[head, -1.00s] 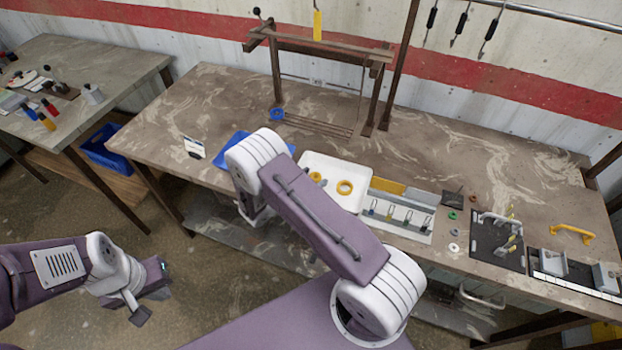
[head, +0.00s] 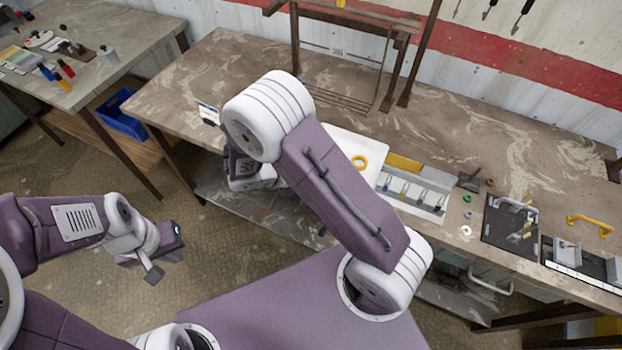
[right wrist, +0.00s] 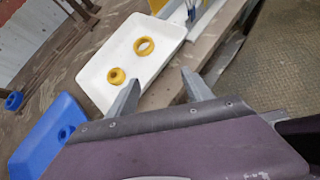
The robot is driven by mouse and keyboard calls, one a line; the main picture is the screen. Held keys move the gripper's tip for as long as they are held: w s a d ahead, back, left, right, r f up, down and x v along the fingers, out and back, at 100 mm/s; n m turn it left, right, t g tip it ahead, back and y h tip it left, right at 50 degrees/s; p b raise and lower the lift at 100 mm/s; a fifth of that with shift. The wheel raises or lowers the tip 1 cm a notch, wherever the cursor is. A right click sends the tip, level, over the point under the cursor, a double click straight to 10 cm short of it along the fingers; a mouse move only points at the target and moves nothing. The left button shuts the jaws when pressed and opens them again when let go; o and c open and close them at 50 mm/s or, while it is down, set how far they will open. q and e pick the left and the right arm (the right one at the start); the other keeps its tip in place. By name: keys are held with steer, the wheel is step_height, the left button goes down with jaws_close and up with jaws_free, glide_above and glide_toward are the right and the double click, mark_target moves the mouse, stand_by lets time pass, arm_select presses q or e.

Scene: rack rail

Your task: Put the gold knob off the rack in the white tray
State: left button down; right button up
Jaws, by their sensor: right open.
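The white tray (head: 352,140) is on the workbench, partly hidden by my right arm in the head view; it also shows in the right wrist view (right wrist: 105,57). In it lie a small, thick gold piece (right wrist: 116,76), which looks like the knob, and a wider gold ring (right wrist: 144,46), apart from each other. Only the ring (head: 360,162) shows in the head view. My right gripper (right wrist: 160,80) is open and empty by the tray's near edge. My left gripper (head: 167,256) is off the bench at the left; its opening is unclear. The rack (head: 350,18) stands at the back.
A blue tray (right wrist: 35,140) with a blue piece (right wrist: 66,132) in it sits beside the white tray. A blue ring (right wrist: 14,100) lies farther back. A grey hook fixture (head: 413,190) and a black board (head: 510,225) are to the right. The bench's back right is clear.

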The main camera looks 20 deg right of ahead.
steer(key=s+a+r+m+y, duration=0.2)
steer(key=s+m+y, duration=0.2)
steer(key=m, duration=0.4)
steer(key=s+a+r+m+y, duration=0.2)
steer(key=s+m+y, duration=0.2)
steer(key=m, duration=0.5)
steer(key=y, duration=0.2)
steer(key=shift+m+y, duration=0.3)
